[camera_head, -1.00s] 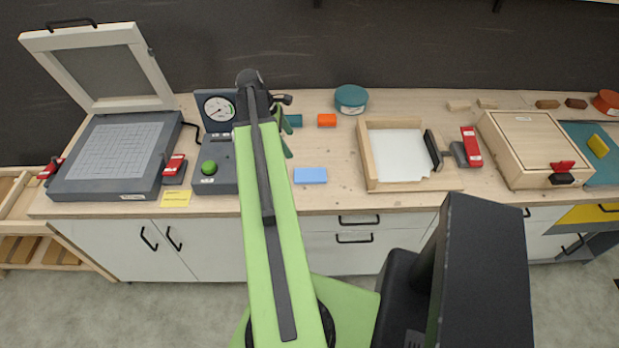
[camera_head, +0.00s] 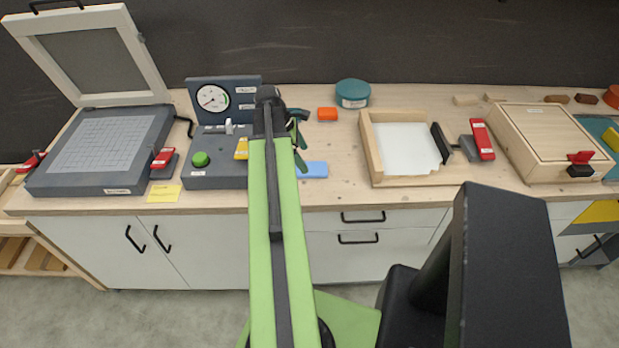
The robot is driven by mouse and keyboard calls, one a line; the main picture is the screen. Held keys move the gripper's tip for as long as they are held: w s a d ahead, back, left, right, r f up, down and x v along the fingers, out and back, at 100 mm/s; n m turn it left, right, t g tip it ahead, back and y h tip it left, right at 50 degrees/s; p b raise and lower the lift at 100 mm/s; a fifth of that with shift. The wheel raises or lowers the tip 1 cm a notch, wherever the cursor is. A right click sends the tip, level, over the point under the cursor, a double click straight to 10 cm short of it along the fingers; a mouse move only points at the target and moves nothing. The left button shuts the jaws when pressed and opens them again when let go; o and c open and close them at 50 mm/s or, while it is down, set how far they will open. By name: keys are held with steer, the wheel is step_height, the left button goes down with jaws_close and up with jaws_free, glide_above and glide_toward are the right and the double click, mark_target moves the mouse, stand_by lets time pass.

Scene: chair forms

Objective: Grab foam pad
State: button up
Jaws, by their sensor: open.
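A light blue flat pad (camera_head: 314,170), which looks like the foam pad, lies on the wooden worktop (camera_head: 337,192) near its front edge. My gripper (camera_head: 302,140) is open and empty, with dark green fingers. It appears just above and behind the pad's left end in the picture. One finger overlaps the pad's upper left corner. Its height above the worktop is hard to tell, and I cannot see any contact. My green arm hides the area to the left of the pad.
A grey gauge unit (camera_head: 215,180) is close on the left. A wooden tray (camera_head: 373,165) stands to the right. The worktop between pad and tray is clear.

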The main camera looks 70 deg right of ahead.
mark_target(310, 168)
steer(key=b+x, duration=0.5)
steer(key=shift+a+f, duration=0.1)
steer(key=shift+f, duration=0.1)
steer(key=shift+r, duration=0.2)
steer(key=c, duration=1.4)
